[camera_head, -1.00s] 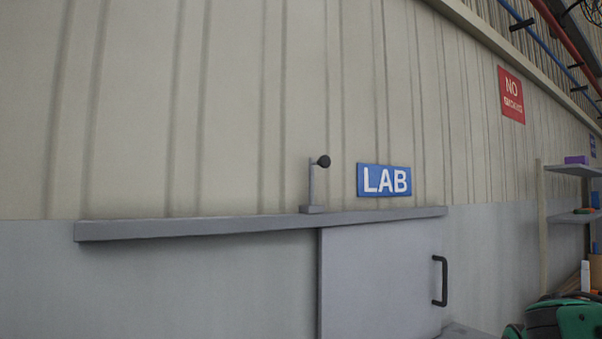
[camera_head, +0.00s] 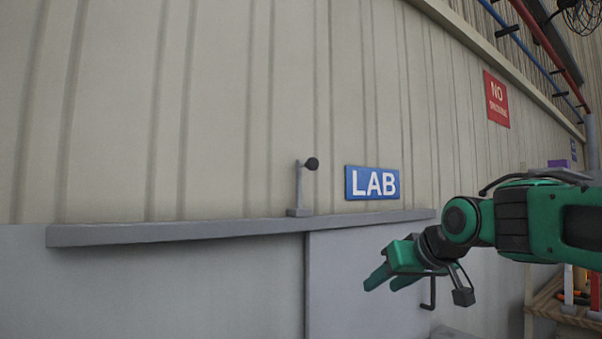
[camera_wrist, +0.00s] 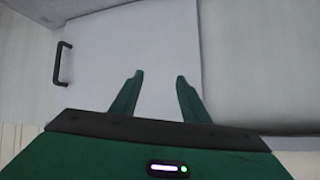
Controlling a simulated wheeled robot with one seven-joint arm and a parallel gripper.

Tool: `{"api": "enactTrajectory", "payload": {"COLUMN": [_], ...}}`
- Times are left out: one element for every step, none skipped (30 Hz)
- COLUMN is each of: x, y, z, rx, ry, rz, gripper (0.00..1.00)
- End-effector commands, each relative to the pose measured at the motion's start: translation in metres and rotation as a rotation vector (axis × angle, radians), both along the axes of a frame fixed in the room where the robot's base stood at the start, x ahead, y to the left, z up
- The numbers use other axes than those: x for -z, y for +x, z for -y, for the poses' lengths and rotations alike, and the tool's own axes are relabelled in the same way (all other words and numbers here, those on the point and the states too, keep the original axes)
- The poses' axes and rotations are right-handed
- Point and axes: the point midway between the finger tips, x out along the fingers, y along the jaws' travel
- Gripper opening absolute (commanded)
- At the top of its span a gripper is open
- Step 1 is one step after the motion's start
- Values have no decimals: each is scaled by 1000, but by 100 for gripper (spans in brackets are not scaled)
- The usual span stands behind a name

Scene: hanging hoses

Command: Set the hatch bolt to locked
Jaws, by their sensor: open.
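The likely hatch bolt is a small grey upright lever (camera_head: 298,185) with a black ball knob (camera_head: 311,163). It stands on top of the grey rail (camera_head: 200,230) over a sliding grey door panel (camera_head: 340,270); I cannot tell its setting for sure. My green gripper (camera_head: 380,284) is open and empty, below and right of the lever, in front of the door panel. In the wrist view the open fingers (camera_wrist: 160,76) point at the door panel, with its black handle (camera_wrist: 62,63) at the left. The lever does not show in the wrist view.
A blue LAB sign (camera_head: 372,183) is on the wall right of the lever, above the rail. The door's black handle (camera_head: 431,293) is partly behind my gripper. Shelving with items (camera_head: 568,308) stands at the right. The wall left of the lever is clear.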

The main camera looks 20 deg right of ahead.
Motion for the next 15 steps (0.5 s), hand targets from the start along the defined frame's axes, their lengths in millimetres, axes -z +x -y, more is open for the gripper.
{"api": "enactTrajectory", "payload": {"x": [-47,-72,-105,-127,-147,-172,-188,-202,-218,-228,-235,-243,-247,-250,-253], "y": [17,25,32,36,38,39,39,39,38,37,36,35,35,35,37], "z": [-17,-27,-40,-50,-59,-70,-77,-84,-91,-96,-100,-103,-106,-107,-109], "rx": [-55,-85,-123,-151,-175,-205,-224,-242,-263,-276,-285,-295,-301,-305,-308], "ry": [-12,-17,-21,-24,-25,-26,-27,-26,-27,-26,-26,-25,-25,-24,-24], "rz": [115,179,259,314,364,422,463,496,535,559,579,598,609,615,621], "gripper": [42,42,42,42,42,42,42,42,42,42,42,42,42,42,42]}}
